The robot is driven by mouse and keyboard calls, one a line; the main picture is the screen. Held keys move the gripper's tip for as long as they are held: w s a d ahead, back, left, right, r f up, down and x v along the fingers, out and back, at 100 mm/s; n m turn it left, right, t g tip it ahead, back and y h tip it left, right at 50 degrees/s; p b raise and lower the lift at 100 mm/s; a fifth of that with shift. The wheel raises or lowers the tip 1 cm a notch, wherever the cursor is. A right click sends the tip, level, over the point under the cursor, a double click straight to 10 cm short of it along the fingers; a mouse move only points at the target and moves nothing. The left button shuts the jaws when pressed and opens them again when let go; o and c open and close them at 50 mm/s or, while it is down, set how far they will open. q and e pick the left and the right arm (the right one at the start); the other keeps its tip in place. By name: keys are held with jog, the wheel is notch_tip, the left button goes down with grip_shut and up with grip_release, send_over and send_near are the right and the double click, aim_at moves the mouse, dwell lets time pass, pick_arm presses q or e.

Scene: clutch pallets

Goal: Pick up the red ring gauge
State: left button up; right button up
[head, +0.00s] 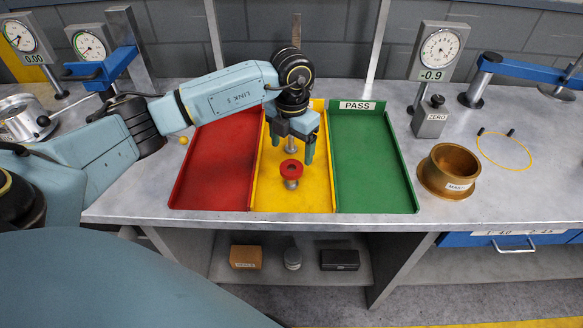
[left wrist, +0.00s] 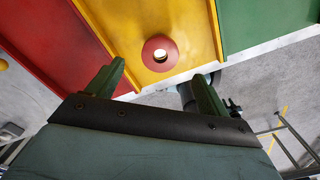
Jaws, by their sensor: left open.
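The red ring gauge (head: 291,169) sits in the front part of the yellow tray section (head: 317,190), on top of a small metal post or part. In the left wrist view the red ring (left wrist: 159,53) shows from above, with a bright centre, ahead of the fingers. My left gripper (head: 292,148) is over the yellow section, just behind and above the ring in the head view. Its two green fingers (left wrist: 155,88) are spread apart with nothing between them. The ring is apart from both fingers. My right gripper is not in view.
A red section (head: 215,165) and a green section (head: 370,165) marked PASS flank the yellow one. A brass cup (head: 450,168) and a dial gauge stand (head: 435,75) are at the right. Metal posts rise behind the ring. A yellow ball (head: 183,140) lies left.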

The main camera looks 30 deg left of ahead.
aim_at(292, 170)
pick_arm(q)
jog(key=shift+w+f+p, duration=0.1)
jog(key=shift+f+p, duration=0.35)
jog(key=shift+f, duration=2.5)
jog(key=shift+r, duration=0.15)
jog(key=c, duration=1.3)
